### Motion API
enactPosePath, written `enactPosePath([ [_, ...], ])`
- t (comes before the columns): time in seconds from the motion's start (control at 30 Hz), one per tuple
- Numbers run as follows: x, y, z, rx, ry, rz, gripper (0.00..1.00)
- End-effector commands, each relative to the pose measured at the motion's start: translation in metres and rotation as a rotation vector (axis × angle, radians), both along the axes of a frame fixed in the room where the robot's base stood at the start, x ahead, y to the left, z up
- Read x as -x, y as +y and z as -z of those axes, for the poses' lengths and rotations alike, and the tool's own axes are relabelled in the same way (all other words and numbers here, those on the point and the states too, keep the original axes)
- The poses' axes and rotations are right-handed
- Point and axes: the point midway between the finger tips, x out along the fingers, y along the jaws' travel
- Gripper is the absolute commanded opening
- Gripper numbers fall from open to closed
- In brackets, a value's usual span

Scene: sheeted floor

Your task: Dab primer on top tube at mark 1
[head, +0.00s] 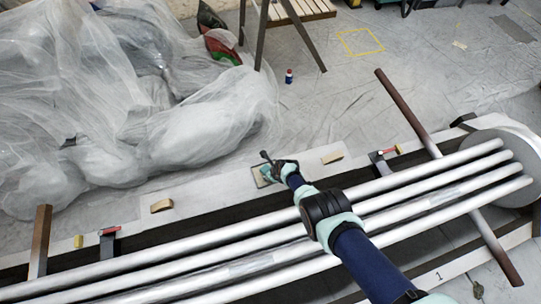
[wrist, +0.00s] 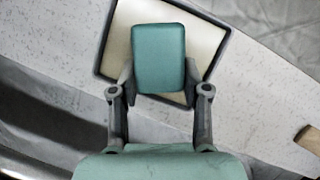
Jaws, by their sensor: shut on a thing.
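My gripper (wrist: 159,85) is shut on a teal block-shaped pad (wrist: 159,50), held between its two fingers. The pad is over a shallow cream tray (wrist: 118,45) with a dark rim; I cannot tell whether they touch. In the head view my gripper (head: 279,170) is beyond the tubes, beside the tray (head: 260,178), which it partly hides. Several long grey tubes (head: 200,251) lie side by side, with my arm crossing above and hiding part of them. A label reading 1 (head: 438,276) is on the pale near strip at the lower right.
Red-handled clamps (head: 110,232) (head: 383,155) and wooden blocks (head: 161,206) (head: 332,157) sit along the far side. Brown bars (head: 405,108) (head: 40,240) cross near the tube ends. A round grey plate (head: 520,150) stands right. Plastic sheeting (head: 100,100) covers the left floor.

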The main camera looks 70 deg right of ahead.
Motion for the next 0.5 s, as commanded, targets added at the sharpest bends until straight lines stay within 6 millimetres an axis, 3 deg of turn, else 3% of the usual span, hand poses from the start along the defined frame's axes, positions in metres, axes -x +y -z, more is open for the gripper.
enactPosePath([
  [0.5, 0.000, 0.000, -0.051, 0.001, 0.000, 0.000, 0.18],
])
